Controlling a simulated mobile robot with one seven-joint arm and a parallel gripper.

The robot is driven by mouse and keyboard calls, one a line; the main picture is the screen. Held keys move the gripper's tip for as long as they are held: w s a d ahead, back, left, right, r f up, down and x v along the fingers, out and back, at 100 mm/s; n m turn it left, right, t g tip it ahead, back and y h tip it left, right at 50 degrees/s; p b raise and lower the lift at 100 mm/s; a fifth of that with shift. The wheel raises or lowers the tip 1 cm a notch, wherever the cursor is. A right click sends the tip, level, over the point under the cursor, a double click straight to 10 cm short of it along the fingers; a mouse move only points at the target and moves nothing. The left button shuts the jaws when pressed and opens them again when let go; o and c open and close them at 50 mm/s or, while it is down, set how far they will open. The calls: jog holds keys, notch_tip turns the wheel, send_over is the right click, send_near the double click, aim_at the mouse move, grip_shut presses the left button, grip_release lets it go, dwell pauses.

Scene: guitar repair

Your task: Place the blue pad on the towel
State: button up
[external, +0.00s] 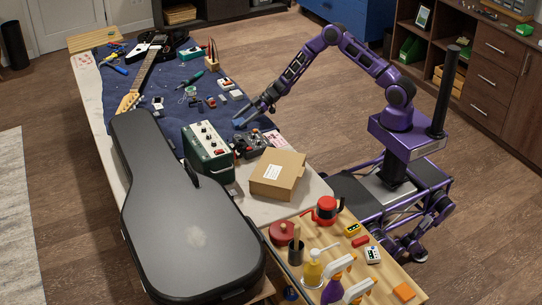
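My gripper (243,118) is low over the near right part of the table, at the edge of the dark blue cloth (182,98), pointing down and left. A small brighter blue piece (238,124), which looks like the blue pad, is right at its fingertips. The view is too small to tell whether the fingers grip it or only touch it. The dark blue cloth spreads over the far half of the table and may be the towel. A small red-and-white patterned piece (276,139) lies just right of the gripper, partly hidden by black pedals (250,142).
A black guitar case (180,215) fills the left of the table. A green amplifier (208,155) and a cardboard box (278,174) stand near the gripper. A guitar (145,75) and small tools lie on the cloth. Bottles and a red kettle (326,210) crowd the front wooden top.

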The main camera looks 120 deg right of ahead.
jog(key=shift+o, duration=0.9)
jog(key=shift+r, duration=0.3)
jog(key=p+v, duration=0.2)
jog(key=v, duration=1)
jog(key=shift+f, duration=0.1)
